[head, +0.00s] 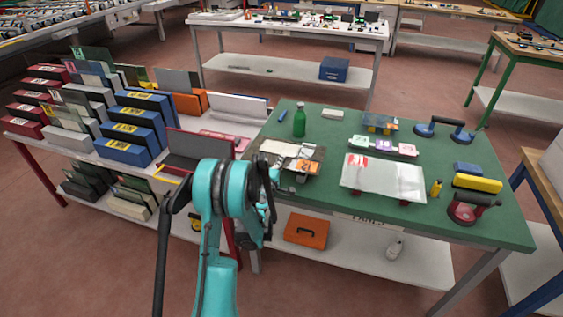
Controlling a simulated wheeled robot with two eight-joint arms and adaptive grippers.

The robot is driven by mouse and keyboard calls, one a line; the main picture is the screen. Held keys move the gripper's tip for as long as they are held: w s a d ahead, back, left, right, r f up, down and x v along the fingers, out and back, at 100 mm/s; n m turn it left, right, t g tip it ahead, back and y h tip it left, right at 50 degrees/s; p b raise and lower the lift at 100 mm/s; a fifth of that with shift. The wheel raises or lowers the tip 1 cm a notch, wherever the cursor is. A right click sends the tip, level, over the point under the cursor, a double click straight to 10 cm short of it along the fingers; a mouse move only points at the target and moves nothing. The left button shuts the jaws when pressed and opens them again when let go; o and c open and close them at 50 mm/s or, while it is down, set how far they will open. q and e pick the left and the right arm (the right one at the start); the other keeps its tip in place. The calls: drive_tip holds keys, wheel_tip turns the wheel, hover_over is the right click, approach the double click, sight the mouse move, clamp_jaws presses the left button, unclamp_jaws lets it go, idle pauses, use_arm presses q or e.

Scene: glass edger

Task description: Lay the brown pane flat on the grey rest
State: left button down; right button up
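A brownish, see-through pane (313,155) appears at the left end of the green table, with white and orange shapes showing at it. Whether it lies flat or is held tilted is hard to tell. My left gripper (277,184) is at the near left edge of this pane, partly hidden behind my teal wrist. Whether its fingers are shut on the pane does not show clearly. I cannot pick out the grey rest with certainty; my arm and the pane cover part of that table end. My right gripper is not in view.
On the green table (330,203) stand a green bottle (299,121), a pale pane (384,177) on dark red supports, suction lifters (444,130) and a yellow block (477,183). Racks with blue boxes (128,142) stand left. An orange case (306,230) is on the lower shelf.

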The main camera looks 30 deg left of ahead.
use_arm(q)
drive_tip(key=shift+f, duration=0.5)
idle(0.4)
drive_tip(key=c, duration=1.6)
unclamp_jaws()
drive_tip(key=shift+c, duration=0.2)
drive_tip(key=shift+f, duration=0.1)
